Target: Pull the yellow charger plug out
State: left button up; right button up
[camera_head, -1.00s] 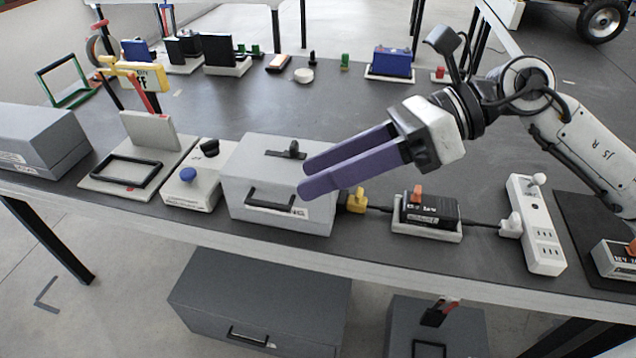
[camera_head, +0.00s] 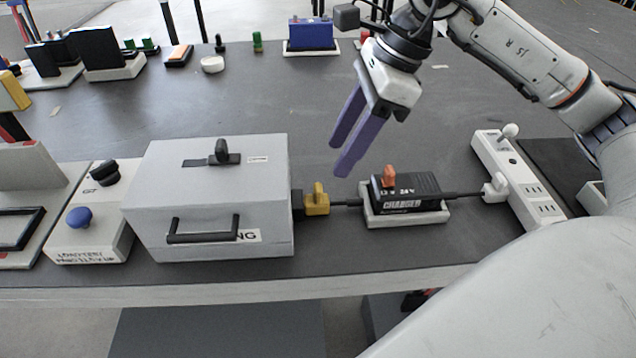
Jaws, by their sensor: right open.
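The yellow charger plug (camera_head: 317,201) sits against the right side of a grey box (camera_head: 215,205), at a dark socket (camera_head: 297,204). A black cable runs right from the plug to a black charger (camera_head: 405,192) with an orange knob on a pale tray (camera_head: 407,218). My right gripper (camera_head: 340,162) has two purple fingers, apart and empty. It hangs above and behind the plug, slightly to its right, pointing down and left, and does not touch it. My left gripper is not in view.
A white power strip (camera_head: 518,180) with a plug stands right of the charger. A white control box (camera_head: 91,215) with a blue button stands at left. A blue box (camera_head: 311,35) and several small items line the back. The table middle (camera_head: 200,105) is clear.

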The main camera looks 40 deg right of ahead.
aim_at(320, 187)
jog(key=x, duration=0.8)
jog(key=shift+a+f+b, duration=0.15)
jog(key=shift+f+b, duration=0.15)
